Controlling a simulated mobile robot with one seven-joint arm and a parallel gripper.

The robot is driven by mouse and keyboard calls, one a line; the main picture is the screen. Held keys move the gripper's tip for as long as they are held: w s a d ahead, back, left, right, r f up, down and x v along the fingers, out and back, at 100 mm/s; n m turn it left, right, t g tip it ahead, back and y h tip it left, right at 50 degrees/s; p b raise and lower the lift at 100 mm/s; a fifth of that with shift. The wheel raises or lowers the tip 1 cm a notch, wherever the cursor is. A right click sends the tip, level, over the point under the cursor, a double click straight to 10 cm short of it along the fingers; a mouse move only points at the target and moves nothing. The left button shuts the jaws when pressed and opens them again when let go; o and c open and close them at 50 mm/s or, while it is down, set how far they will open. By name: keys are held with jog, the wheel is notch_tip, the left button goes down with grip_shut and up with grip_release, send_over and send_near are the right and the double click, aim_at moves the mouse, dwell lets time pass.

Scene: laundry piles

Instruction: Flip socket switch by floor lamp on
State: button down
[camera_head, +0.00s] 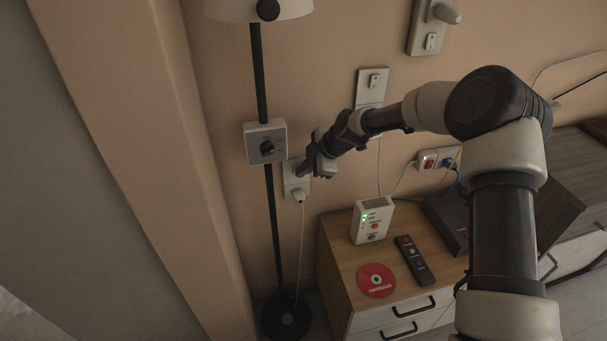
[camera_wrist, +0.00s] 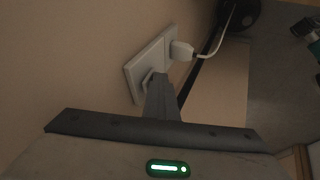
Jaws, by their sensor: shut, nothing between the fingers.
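The floor lamp (camera_head: 276,235) stands at the left, with a black pole, a pale shade and a round black base. Beside its pole, a white wall socket (camera_head: 290,187) holds a white plug (camera_head: 299,195) with a cord running down towards the lamp base. The socket plate (camera_wrist: 135,72) and plug (camera_wrist: 181,50) also show in the wrist view. My gripper (camera_head: 302,171) is shut and empty, its tips at the socket's switch (camera_wrist: 147,78). The fingers (camera_wrist: 158,80) partly hide the switch, so its position and any contact are unclear. The lamp shade looks unlit.
A white box with a black knob (camera_head: 266,142) is by the lamp pole. Other wall switches (camera_head: 373,84) and a red-switched socket (camera_head: 427,160) are to the right. Below, a wooden cabinet holds a white router (camera_head: 372,220), a remote (camera_head: 414,260) and a red disc (camera_head: 376,280).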

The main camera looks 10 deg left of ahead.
jog(key=shift+r, duration=0.1)
jog(key=shift+r, duration=0.8)
